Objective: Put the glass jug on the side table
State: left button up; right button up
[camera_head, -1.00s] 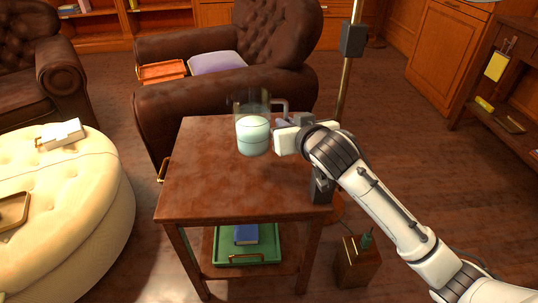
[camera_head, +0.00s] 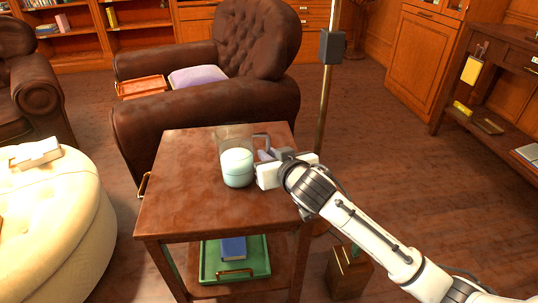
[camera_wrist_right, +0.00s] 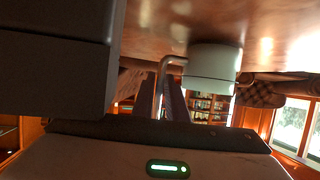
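The glass jug (camera_head: 237,167), with pale liquid in its lower part, is upright over the top of the side table (camera_head: 180,205), right of its middle. Its handle (camera_head: 262,138) points right, towards my right gripper (camera_head: 268,157). The gripper appears shut on the handle; its fingertips are partly hidden. In the right wrist view the picture is upside down. There the jug (camera_wrist_right: 213,68) has its base at or very close to the tabletop (camera_wrist_right: 170,22); a small gap cannot be ruled out. My left gripper is not in view.
A brown armchair (camera_head: 205,110) stands behind the table, and a brass lamp pole (camera_head: 325,100) at its back right. A cream ottoman (camera_head: 60,225) is on the left. A green tray (camera_head: 207,268) with a blue book is on the lower shelf. The tabletop around the jug is clear.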

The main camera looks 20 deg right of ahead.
jog(key=shift+o, duration=1.4)
